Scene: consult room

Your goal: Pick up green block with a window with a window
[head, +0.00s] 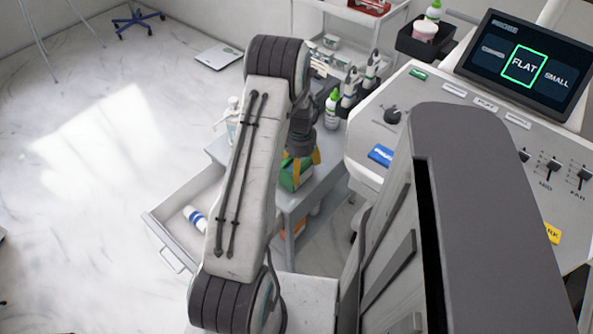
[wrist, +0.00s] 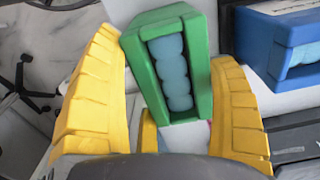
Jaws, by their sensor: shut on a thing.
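The green block with a window (wrist: 207,75) sits between the yellow fingers of my gripper (wrist: 165,90) in the wrist view. Light blue rounded shapes (wrist: 173,72) show through its window. My gripper is shut on the block, with a finger on each side. In the head view the green block (head: 296,174) shows just below my gripper (head: 302,158), over the small grey table, partly hidden by my arm. I cannot tell whether it still touches the surface under it.
A blue block (wrist: 270,45) with a similar opening lies to the right in the wrist view. A green-capped bottle (head: 332,110) stands behind my gripper. The control console (head: 440,110) is to the right. An open drawer (head: 165,215) holds a white and blue tube (head: 195,220).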

